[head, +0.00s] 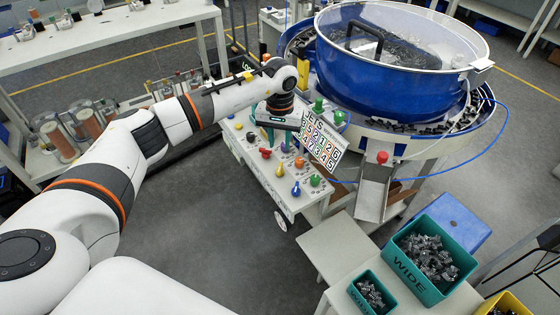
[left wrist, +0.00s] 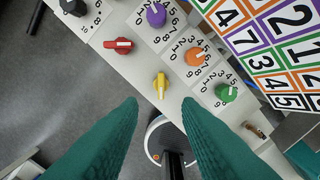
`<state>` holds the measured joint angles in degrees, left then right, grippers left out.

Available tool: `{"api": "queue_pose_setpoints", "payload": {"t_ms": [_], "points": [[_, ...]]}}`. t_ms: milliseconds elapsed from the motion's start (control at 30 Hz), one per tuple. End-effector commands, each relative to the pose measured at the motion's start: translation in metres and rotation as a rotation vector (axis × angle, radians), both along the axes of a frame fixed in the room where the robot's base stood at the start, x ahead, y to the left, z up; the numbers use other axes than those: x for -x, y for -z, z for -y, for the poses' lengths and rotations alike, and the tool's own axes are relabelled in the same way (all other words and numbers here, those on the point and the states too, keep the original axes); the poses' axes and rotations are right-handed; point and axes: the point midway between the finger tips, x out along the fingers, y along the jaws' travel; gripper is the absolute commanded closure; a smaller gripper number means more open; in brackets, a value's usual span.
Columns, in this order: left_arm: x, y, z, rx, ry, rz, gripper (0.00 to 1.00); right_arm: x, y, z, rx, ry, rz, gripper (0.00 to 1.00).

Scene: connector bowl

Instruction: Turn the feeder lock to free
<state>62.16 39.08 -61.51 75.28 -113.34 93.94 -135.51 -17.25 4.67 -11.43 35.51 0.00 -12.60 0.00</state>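A sloped white panel (head: 262,172) carries several coloured knobs; I cannot tell which one is the feeder lock. A black knob (left wrist: 72,5) is at the top left. My left gripper (left wrist: 160,104) is open and empty above the panel. My right gripper is not in view.
A coloured number board (head: 322,140) stands at the panel's right edge, near my left gripper. Behind is the blue feeder bowl (head: 375,68) under a clear lid. Teal bins of metal parts, one a large bin (head: 408,262), stand at the lower right. The floor left of the panel is clear.

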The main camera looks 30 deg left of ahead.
Motion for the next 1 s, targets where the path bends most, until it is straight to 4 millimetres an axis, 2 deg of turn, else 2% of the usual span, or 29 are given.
{"api": "queue_pose_setpoints", "payload": {"t_ms": [300,500,867,1000], "points": [[0.001,0.063,0.001,0.004,-0.002,-0.004,0.69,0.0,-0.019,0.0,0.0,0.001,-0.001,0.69],[0.0,0.086,0.002,0.005,-0.002,-0.001,0.69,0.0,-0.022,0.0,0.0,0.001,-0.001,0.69],[0.0,0.093,0.001,0.004,-0.001,0.001,0.69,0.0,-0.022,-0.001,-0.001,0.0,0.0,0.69],[0.0,0.093,0.001,0.004,-0.001,0.001,0.89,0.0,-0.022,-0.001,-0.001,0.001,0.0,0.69]]}}
